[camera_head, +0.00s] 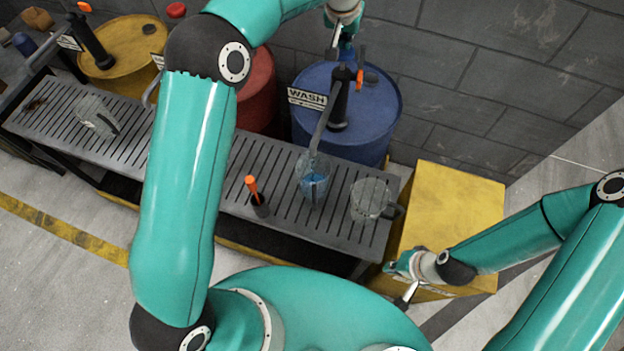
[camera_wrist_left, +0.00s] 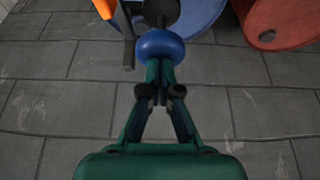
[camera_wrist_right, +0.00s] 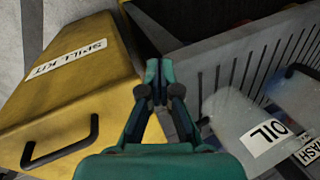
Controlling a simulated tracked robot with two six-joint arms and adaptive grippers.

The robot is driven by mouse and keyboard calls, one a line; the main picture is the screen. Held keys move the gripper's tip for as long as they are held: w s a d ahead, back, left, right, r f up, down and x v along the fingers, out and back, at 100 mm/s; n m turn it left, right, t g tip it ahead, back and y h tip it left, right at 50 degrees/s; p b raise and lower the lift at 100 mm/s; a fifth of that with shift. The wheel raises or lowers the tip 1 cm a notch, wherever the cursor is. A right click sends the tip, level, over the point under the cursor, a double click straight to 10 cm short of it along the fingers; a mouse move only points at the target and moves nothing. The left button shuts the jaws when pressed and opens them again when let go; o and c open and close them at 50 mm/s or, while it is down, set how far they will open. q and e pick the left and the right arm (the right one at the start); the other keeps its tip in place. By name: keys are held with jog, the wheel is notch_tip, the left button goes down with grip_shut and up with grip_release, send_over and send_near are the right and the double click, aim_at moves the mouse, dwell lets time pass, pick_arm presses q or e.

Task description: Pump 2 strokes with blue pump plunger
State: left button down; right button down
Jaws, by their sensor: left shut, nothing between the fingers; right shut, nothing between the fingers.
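The blue drum (camera_head: 370,110) with a WASH sign (camera_head: 307,98) carries a black pump (camera_head: 340,105) with a long spout. Its round blue plunger knob (camera_wrist_left: 159,45) is clear in the left wrist view, on top of the dark pump body. My left gripper (camera_wrist_left: 158,68) is shut and empty, its fingertips at the knob, apparently touching it. In the head view the left gripper (camera_head: 347,42) is above the pump and mostly hides the knob. A clear jug holding blue liquid (camera_head: 314,187) stands under the spout. My right gripper (camera_head: 405,297) is shut and empty beside the yellow box.
A slatted grey bench (camera_head: 230,195) runs along the drums. Another clear jug (camera_head: 369,200) and an orange-handled tool (camera_head: 252,188) stand on it. A yellow spill-kit box (camera_head: 455,205) is at the right. Red (camera_head: 258,90) and yellow (camera_head: 125,60) drums stand left.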

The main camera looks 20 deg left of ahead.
aim_at(344, 51)
pick_arm(q)
jog(key=shift+s+f+b, duration=0.15)
jog(key=shift+f+b, duration=0.8)
jog(key=shift+f, duration=1.15)
jog(key=shift+r, duration=0.25)
jog(key=shift+r+p, duration=2.8)
jog(key=shift+r, duration=0.85)
jog(key=shift+w+r+p, duration=0.2)
jog(key=shift+r+p, duration=0.6)
jog(key=shift+r, duration=2.2)
jog(key=shift+s, duration=0.1)
